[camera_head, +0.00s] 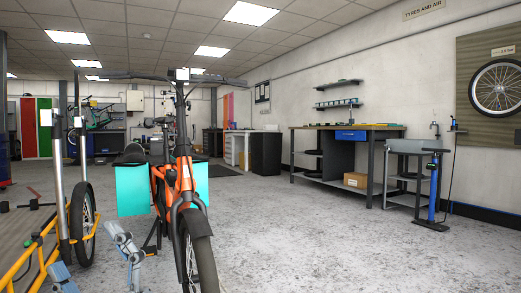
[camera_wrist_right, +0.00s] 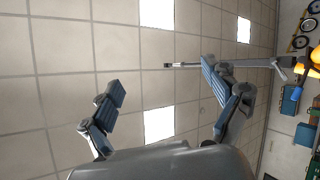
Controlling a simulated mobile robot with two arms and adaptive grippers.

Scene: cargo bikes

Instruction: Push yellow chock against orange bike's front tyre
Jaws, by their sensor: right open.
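The orange bike (camera_head: 177,185) stands upright in the middle of the head view, front end towards me. Its front tyre (camera_head: 204,262) runs down to the bottom edge, so its floor contact is out of view. I cannot make out the yellow chock in either view. My right gripper (camera_head: 87,250) points upward at the lower left, left of the tyre and apart from it. My left gripper is not in view.
A yellow tubular frame (camera_head: 32,258) and another dark wheel (camera_head: 82,212) stand close on the left. A teal box (camera_head: 132,190) sits beside the orange bike. A workbench (camera_head: 345,130) and a blue floor pump (camera_head: 433,190) stand at right. The floor (camera_head: 330,250) right of the bike is clear.

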